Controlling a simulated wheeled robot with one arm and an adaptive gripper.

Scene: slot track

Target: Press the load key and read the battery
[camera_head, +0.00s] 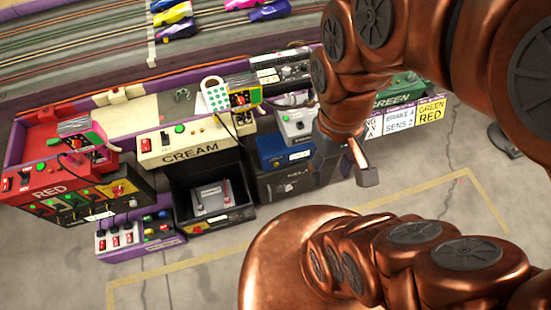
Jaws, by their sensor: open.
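My gripper (350,168) is open and empty, right of the dark boxes at the front of the bench, and my copper arm covers much of the right side. I cannot tell for sure which thing carries the load key or the battery. A grey device (209,196) with a pale label lies in an open black bin (235,218), left of my gripper. A light grey unit (296,125) with a green button stands on the bench, nearer to my gripper. No label on either is legible, and no reading can be made out.
The cream station (190,150) and red station (50,190) stand at the left, with a purple box (140,240) of switches below. A blue box (285,150) is beside the bin. Toy cars (175,20) are on the track behind. The yellow-taped floor (180,285) is clear.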

